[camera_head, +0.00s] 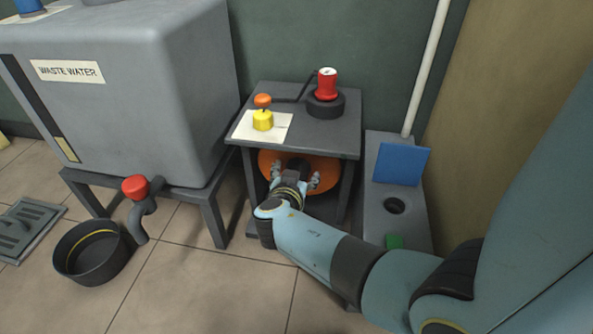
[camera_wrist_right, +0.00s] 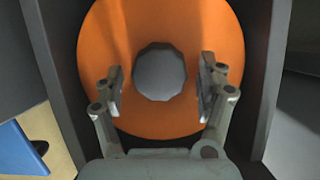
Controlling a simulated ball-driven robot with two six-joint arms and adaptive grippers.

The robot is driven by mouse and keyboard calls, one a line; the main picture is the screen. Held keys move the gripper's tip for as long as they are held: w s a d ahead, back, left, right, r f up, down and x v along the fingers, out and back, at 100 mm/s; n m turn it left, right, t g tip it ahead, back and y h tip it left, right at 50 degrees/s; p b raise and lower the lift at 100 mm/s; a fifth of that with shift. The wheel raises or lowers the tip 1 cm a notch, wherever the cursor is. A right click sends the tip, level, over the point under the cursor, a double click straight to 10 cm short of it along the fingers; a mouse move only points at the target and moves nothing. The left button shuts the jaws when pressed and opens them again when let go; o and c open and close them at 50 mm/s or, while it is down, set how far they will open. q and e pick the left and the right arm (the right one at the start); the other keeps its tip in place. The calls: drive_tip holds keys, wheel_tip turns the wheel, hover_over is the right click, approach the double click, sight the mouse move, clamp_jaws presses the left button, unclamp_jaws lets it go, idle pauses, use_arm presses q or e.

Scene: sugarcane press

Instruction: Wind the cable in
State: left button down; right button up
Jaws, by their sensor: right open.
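An orange reel disc (camera_head: 328,172) stands inside the dark grey stand, under its top. In the right wrist view the orange disc (camera_wrist_right: 215,35) faces me, with a dark grey faceted hub (camera_wrist_right: 160,72) in its middle. My right gripper (camera_head: 295,180) reaches into the stand at the disc. No loose cable is clearly visible on the reel. My left gripper is not in view.
A waste water tank (camera_head: 120,110) is left, with a black basin (camera_head: 92,255) below. A grey block (camera_head: 378,225) and blue panel (camera_head: 401,164) are right.

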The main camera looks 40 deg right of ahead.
drive_tip(key=shift+c, duration=0.3)
clamp_jaws()
idle(0.3)
drive_tip(key=shift+s+d+m+t+y, duration=0.15)
drive_tip(key=shift+m+t+y, duration=0.35)
drive_tip(key=shift+m, duration=0.6)
drive_tip(key=shift+f+m+t+y, duration=0.1)
drive_tip(key=shift+m+t+y, duration=0.3)
drive_tip(key=shift+m+t, duration=0.55)
drive_tip(key=shift+s+m, duration=0.1)
drive_tip(key=shift+m, duration=0.35)
drive_tip(key=shift+o, duration=0.3)
unclamp_jaws()
